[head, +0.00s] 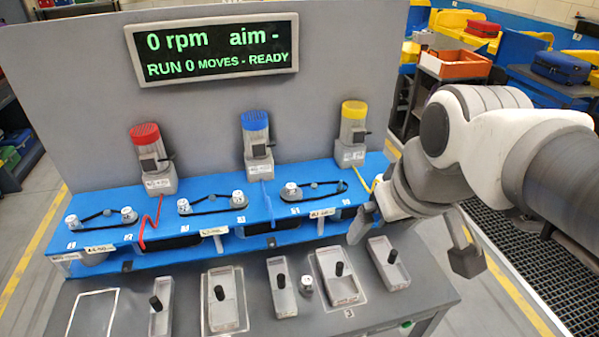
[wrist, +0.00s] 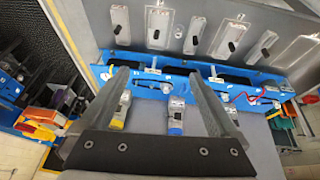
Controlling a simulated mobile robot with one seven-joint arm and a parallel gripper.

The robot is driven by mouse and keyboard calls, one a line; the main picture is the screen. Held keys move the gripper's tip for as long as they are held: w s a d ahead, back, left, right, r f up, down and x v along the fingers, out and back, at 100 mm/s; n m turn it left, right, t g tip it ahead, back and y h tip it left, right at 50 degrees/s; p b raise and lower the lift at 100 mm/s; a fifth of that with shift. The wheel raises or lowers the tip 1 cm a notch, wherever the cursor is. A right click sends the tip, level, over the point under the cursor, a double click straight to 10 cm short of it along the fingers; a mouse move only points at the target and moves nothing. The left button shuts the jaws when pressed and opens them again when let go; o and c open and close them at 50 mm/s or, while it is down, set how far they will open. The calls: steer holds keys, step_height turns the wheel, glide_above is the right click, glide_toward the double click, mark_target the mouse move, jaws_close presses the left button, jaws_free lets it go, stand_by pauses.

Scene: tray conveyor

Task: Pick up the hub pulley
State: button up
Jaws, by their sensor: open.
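A small silver pulley-like part (head: 306,285) stands loose on the grey bench between two trays in the head view. Other silver pulleys with black belts sit on the blue deck, at the left (head: 127,214), middle (head: 184,205) and right (head: 291,191). No label tells me which one is the hub pulley. My gripper (head: 415,245) is open and empty at the right end of the deck, right of the loose part and apart from it. In the wrist view my gripper (wrist: 157,76) has its fingers spread, with the deck beyond them.
Several grey trays with black knobs, one here (head: 338,277), line the bench front. Motors with red (head: 145,134), blue (head: 255,120) and yellow (head: 354,109) caps stand behind the deck. A panel with a display (head: 212,50) rises behind. A dark grating (head: 540,270) lies right.

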steer(key=w+a+f+n+g+b, duration=0.2)
steer(key=w+a+f+n+b, duration=0.2)
steer(key=w+f+n+b, duration=0.45)
steer(key=n+g+b, duration=0.3)
steer(key=n+b, duration=0.2)
steer(key=n, duration=0.1)
glide_above(308, 280)
step_height(308, 280, down, 16)
steer(key=f, duration=0.3)
steer(key=f+b, duration=0.1)
steer(key=f, duration=0.3)
steer(key=f+b, duration=0.1)
steer(key=f, duration=0.3)
steer(key=shift+w+f, duration=0.2)
steer(key=shift+w, duration=0.1)
steer(key=f, duration=0.2)
steer(key=f+b, duration=0.1)
steer(key=f, duration=0.2)
steer(key=shift+s+f+b, duration=0.3)
steer(key=shift+b, duration=0.1)
steer(key=shift+r, duration=0.1)
steer(key=c, duration=1.5)
